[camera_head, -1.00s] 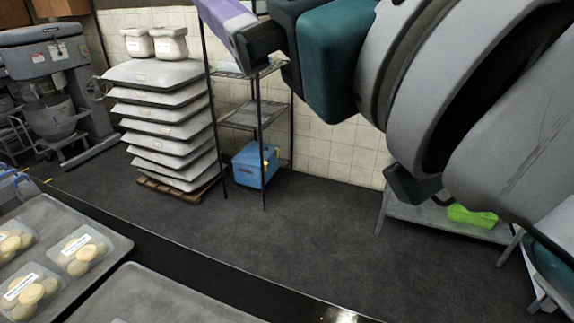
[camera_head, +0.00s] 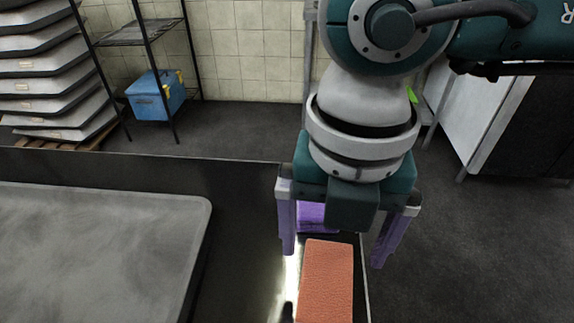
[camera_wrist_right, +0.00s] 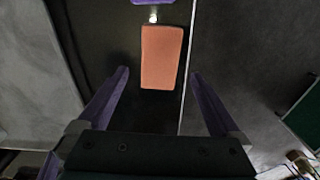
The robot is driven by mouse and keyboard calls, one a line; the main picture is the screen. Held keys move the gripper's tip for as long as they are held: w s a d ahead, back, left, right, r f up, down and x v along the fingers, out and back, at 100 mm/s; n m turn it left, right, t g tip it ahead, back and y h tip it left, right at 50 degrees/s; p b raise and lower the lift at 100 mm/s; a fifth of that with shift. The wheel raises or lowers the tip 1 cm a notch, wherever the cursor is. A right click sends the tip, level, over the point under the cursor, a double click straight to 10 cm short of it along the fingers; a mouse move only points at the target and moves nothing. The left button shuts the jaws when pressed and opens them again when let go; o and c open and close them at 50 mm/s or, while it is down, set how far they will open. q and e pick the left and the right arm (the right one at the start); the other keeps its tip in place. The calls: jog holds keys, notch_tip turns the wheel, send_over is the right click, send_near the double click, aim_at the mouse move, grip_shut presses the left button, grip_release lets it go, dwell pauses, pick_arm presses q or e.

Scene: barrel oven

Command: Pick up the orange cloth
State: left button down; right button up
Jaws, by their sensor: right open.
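The orange cloth (camera_head: 326,283) lies flat on the dark counter in the head view, near the counter's right edge. It is a folded rectangle and also shows in the right wrist view (camera_wrist_right: 162,57), beyond the fingertips. My right gripper (camera_head: 334,258) points down with its purple fingers spread wide. In the head view its fingertips appear on either side of the cloth's far end. In the right wrist view the open gripper (camera_wrist_right: 158,72) holds nothing, and the cloth lies between the lines of its fingers. My left gripper is not in view.
A purple folded cloth (camera_head: 317,216) lies just behind the orange one, partly hidden by my gripper. A grey tray (camera_head: 95,250) sits on the counter to the left. The counter's right edge is close, with dark floor (camera_head: 470,250) beyond. A blue box (camera_head: 155,95) stands on the floor behind.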

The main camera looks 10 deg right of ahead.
aim_at(327, 279)
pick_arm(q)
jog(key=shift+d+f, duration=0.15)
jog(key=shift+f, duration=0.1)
pick_arm(e)
notch_tip(327, 279, down, 8)
jog(key=shift+s, duration=0.1)
jog(key=c, duration=1.2)
jog(key=shift+r, duration=0.1)
jog(key=shift+r, duration=0.45)
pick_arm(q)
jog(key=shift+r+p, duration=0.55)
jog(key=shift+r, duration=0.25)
pick_arm(e)
notch_tip(327, 279, up, 19)
jog(key=shift+r, duration=0.1)
